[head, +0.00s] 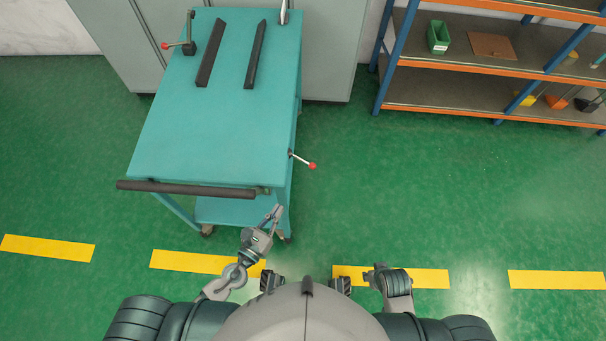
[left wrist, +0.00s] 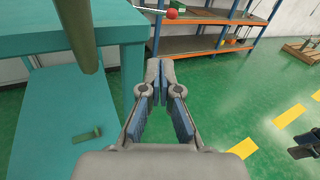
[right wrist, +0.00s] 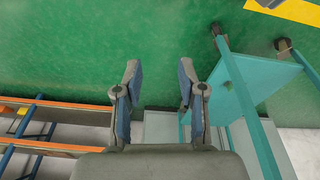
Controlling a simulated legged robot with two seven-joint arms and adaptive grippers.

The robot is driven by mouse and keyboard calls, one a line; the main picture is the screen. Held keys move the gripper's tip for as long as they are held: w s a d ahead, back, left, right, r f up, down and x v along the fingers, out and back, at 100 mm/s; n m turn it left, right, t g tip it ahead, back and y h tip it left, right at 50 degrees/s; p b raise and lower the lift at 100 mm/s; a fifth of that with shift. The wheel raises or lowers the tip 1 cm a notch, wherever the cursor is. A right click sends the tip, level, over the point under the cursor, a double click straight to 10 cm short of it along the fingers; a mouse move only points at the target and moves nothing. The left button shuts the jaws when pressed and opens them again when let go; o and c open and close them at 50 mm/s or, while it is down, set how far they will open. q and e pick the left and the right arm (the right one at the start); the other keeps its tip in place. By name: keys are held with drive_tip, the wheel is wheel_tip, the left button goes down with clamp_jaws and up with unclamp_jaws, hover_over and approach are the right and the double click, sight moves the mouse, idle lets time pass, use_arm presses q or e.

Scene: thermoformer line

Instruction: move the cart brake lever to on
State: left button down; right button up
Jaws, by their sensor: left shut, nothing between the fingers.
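The teal cart (head: 215,130) stands ahead of me, left of centre in the head view. A lever with a red knob (head: 312,165) sticks out from the cart's right side, pointing right and slightly toward me. Its red knob also shows at the top of the left wrist view (left wrist: 171,13). My left gripper (head: 278,210) is shut and empty, near the cart's front right corner, apart from the lever and nearer to me. It also shows in the left wrist view (left wrist: 160,72). My right gripper (right wrist: 160,78) is open and empty, over the floor.
A dark push bar (head: 185,188) spans the cart's front, close to my left gripper. A second red-knobbed lever (head: 180,45) and two dark bars (head: 211,52) are at the cart's far end. A shelf rack (head: 480,65) stands back right. Floor right of the cart is clear.

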use_arm(q)
drive_tip(key=d+r+m, duration=0.1)
drive_tip(key=d+m, duration=0.1)
drive_tip(key=p, duration=0.4)
approach(310, 168)
drive_tip(key=w, duration=0.3)
drive_tip(key=shift+h, duration=0.3)
drive_tip(key=w+d, duration=0.2)
drive_tip(key=d, duration=0.1)
drive_tip(key=shift+w+d+f, duration=0.15)
drive_tip(key=shift+w+f, duration=0.15)
drive_tip(key=shift+w, duration=0.1)
drive_tip(key=shift+w+d, duration=0.3)
drive_tip(key=shift+d, duration=0.15)
drive_tip(key=shift+a, duration=0.65)
drive_tip(key=shift+d+n, duration=0.1)
drive_tip(key=shift+n, duration=0.3)
use_arm(e)
drive_tip(key=s+x, duration=0.2)
drive_tip(key=x, duration=0.7)
drive_tip(key=shift+f, duration=0.4)
